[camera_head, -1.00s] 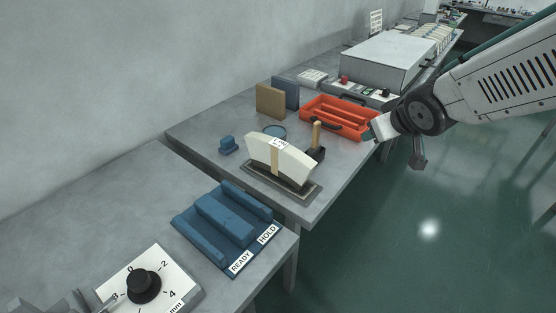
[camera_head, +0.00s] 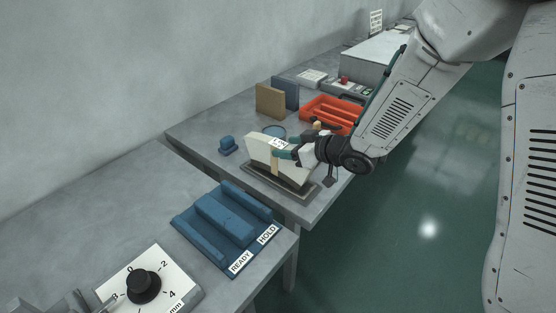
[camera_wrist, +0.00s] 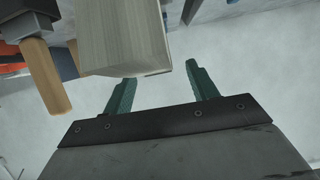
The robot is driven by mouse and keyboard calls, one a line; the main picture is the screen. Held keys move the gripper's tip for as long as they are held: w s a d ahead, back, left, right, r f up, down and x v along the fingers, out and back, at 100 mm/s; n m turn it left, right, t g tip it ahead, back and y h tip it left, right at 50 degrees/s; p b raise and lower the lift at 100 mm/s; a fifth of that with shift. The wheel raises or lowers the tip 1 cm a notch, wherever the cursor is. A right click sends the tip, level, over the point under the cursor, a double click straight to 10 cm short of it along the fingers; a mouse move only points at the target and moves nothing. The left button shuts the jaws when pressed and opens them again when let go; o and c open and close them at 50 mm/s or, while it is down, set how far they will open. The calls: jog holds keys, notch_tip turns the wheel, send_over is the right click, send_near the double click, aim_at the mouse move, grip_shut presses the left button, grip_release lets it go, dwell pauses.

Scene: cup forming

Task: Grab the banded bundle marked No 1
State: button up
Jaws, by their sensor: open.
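The banded bundle (camera_head: 259,151) is a pale, curved stack with a tan band and a small white label on top, its print too small to read. It stands in a dark tray (camera_head: 266,182) on the grey table. My gripper (camera_head: 285,147) is at the bundle's right end in the head view and hides part of it. In the wrist view the bundle (camera_wrist: 118,35) shows its pale end ahead of my open teal fingers (camera_wrist: 161,72), offset toward the left finger. I cannot tell whether a finger touches it.
A wooden-handled mallet (camera_wrist: 45,75) stands close on the left in the wrist view. A blue READY/HOLD rack (camera_head: 225,220) is in front.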

aim_at(281, 145)
jog(key=x, duration=0.3)
jog(key=shift+w+a+f, duration=0.1)
jog(key=shift+w, duration=0.1)
jog(key=shift+c, duration=0.4)
grip_shut()
